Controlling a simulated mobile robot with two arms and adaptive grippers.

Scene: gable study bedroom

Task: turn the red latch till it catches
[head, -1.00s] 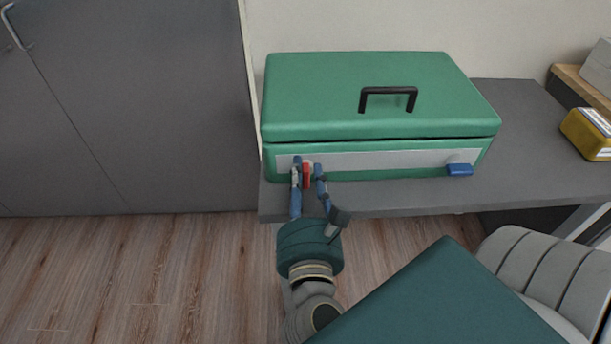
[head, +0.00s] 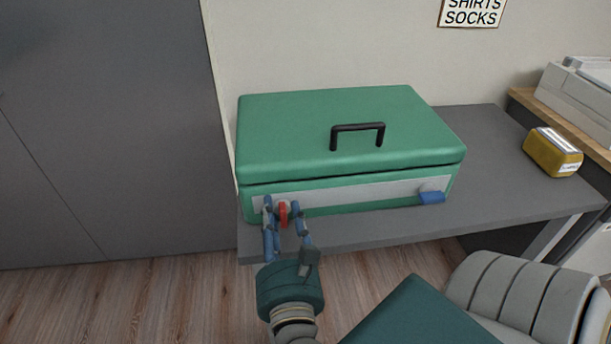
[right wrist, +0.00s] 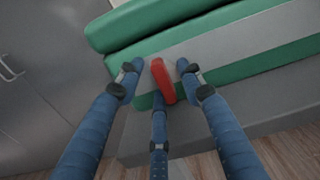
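The red latch (head: 283,214) is on the pale front strip of a green case (head: 340,130), near its left end. Its long side runs roughly up and down in the head view. My right gripper (head: 284,206) is at the case front with its blue fingers on both sides of the latch. In the right wrist view the red latch (right wrist: 163,80) lies between the open fingertips (right wrist: 160,66), with small gaps on both sides. A third finger is below it, and I cannot tell whether that one touches. My left gripper is out of view.
The shut case stands on a grey desk (head: 510,170) and has a black handle (head: 357,128) on its lid. A blue latch (head: 431,197) is at the right of its front. A yellow box (head: 552,153) stands farther right. A grey cabinet (head: 100,130) is at the left.

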